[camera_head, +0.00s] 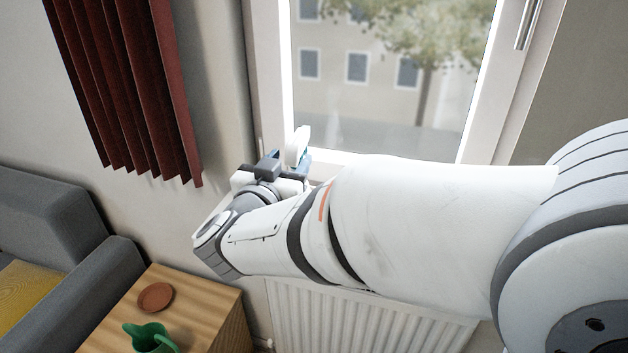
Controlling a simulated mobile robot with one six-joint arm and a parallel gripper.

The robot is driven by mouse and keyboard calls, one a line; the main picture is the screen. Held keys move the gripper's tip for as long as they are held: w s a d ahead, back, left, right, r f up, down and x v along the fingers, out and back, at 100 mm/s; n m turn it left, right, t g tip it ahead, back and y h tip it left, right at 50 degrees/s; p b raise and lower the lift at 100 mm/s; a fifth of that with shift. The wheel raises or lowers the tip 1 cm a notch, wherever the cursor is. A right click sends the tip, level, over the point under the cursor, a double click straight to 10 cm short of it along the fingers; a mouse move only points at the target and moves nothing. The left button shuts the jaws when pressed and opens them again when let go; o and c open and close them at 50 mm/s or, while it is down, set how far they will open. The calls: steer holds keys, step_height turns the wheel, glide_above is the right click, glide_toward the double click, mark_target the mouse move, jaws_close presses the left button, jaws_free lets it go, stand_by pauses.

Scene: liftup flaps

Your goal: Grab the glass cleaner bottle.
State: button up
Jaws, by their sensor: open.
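A white and blue object, probably the glass cleaner bottle (297,147), shows just beyond my gripper at the lower left of the window. Only its upper part is visible; the rest is hidden behind my gripper and wrist. My gripper (279,163) is open at the end of my arm, which reaches in from the right. Its fingers are small and partly hidden. I cannot tell whether they are around the bottle, touching it or only beside it.
The window (385,75) has a white frame, with a radiator (335,318) below. A dark red curtain (125,90) hangs at left. A grey sofa (60,230) stands beside a wooden table (205,310) holding a brown saucer (155,297) and a green jug (150,338).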

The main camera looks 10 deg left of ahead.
steer(key=w, duration=0.5)
steer(key=shift+w+d+f, duration=0.1)
steer(key=shift+w+d, duration=0.05)
steer(key=shift+d, duration=0.1)
jaws_close()
stand_by(1.1)
